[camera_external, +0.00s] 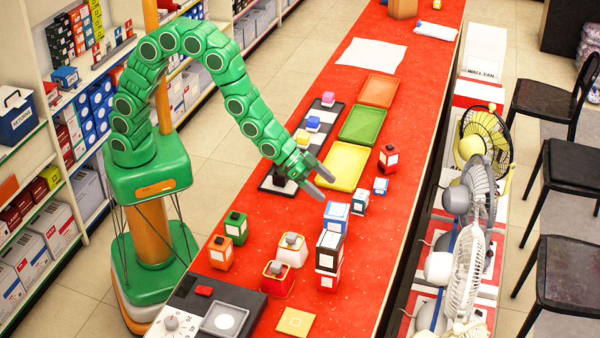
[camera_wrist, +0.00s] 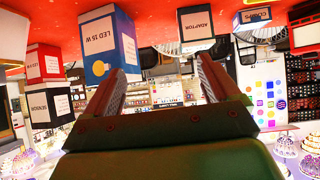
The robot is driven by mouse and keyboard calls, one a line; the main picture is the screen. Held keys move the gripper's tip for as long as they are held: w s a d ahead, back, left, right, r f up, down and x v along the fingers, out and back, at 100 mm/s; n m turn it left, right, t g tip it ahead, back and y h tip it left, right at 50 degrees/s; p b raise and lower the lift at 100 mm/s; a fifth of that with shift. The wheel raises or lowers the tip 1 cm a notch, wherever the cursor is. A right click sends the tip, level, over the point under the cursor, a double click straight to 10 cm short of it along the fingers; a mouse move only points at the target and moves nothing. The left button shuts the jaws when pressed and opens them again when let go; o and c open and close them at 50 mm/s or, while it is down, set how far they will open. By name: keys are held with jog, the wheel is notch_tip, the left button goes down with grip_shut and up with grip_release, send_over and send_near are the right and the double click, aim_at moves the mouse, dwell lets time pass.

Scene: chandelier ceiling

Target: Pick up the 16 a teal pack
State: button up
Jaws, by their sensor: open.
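No label reading 16 A is legible in either view, so I cannot tell for certain which pack is the 16 a teal pack. In the wrist view my gripper (camera_wrist: 163,82) also shows open and empty. There, a blue and white LED 15 W pack (camera_wrist: 105,45) is close to the left finger.
Fans (camera_external: 465,270) stand beyond the right edge. The wrist view shows an ADAPTOR pack (camera_wrist: 196,30).

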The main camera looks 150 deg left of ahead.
jog(key=t+y, duration=0.1)
jog(key=y, duration=0.1)
send_near(357, 193)
jog(key=x, duration=0.3)
jog(key=shift+d+f, duration=0.2)
jog(key=shift+d, duration=0.05)
jog(key=shift+w+a+t, duration=0.15)
jog(key=shift+a+t, duration=0.15)
jog(key=shift+t, duration=0.1)
jog(key=shift+x, duration=3.95)
jog(key=shift+s+a, duration=0.15)
jog(key=shift+s, duration=0.05)
jog(key=shift+c, duration=0.4)
jog(key=c, duration=1)
